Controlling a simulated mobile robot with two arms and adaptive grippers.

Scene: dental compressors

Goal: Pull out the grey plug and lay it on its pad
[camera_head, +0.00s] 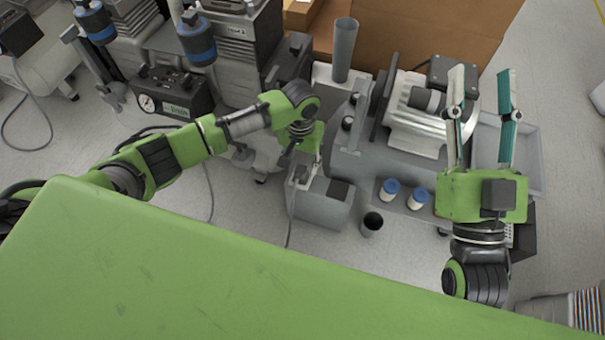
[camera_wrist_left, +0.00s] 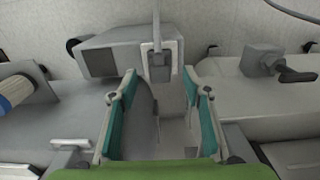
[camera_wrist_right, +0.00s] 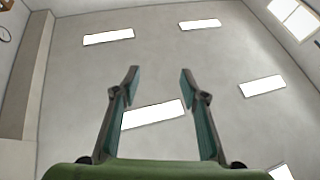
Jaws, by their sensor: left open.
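The grey plug (camera_wrist_left: 160,67) sits upright in a pale socket plate on top of a grey box (camera_wrist_left: 120,42), with its cord running away from it. My left gripper (camera_wrist_left: 163,90) is open, its fingers either side of the line to the plug; the plug lies just past the fingertips, and I see no contact. In the head view my left gripper (camera_head: 311,165) hangs over the box (camera_head: 318,207) and partly hides the plug. A dark square pad (camera_wrist_left: 102,62) lies on the box beside the socket; it also shows in the head view (camera_head: 339,190). My right gripper (camera_head: 480,90) is open, empty and raised.
A large grey compressor tank (camera_head: 375,165) stands right of the box. A pressure-gauge unit (camera_head: 172,100) stands behind my left arm. My right wrist view shows only ceiling and walls.

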